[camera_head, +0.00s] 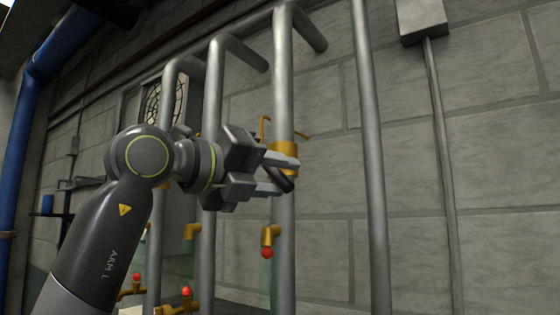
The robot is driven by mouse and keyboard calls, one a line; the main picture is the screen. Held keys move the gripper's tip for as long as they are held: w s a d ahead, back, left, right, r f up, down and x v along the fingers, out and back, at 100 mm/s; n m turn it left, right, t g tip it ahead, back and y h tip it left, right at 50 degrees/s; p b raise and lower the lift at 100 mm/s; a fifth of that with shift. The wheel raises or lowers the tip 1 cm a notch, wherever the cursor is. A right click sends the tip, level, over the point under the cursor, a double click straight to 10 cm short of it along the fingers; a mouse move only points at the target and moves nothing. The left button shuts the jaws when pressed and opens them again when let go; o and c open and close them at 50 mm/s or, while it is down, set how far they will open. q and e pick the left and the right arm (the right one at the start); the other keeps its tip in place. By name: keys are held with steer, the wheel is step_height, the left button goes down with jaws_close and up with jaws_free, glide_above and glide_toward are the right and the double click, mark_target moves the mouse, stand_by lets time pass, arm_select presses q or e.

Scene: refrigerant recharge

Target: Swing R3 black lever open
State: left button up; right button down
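A black lever (283,180) shows at the brass valve (284,151) on the third grey upright pipe from the left. My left gripper (278,174) reaches in from the left, in front of this pipe. Its two light grey fingers are spread apart, one above and one below, and the black lever shows between their ends. The gripper hides part of the lever and valve, so I cannot tell whether the fingers touch the lever. No R3 label is readable. My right gripper is not in view.
A brass elbow with a red cap (267,253) sits lower on the same pipe. More brass fittings with red caps (186,292) are at the lower left. A bare grey pipe (371,170) stands to the right, before a block wall. A blue pipe (38,110) runs at the far left.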

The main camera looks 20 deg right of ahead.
arm_select(q)
steer(key=shift+w+d, duration=0.2)
steer(key=shift+d, duration=0.25)
jaws_close()
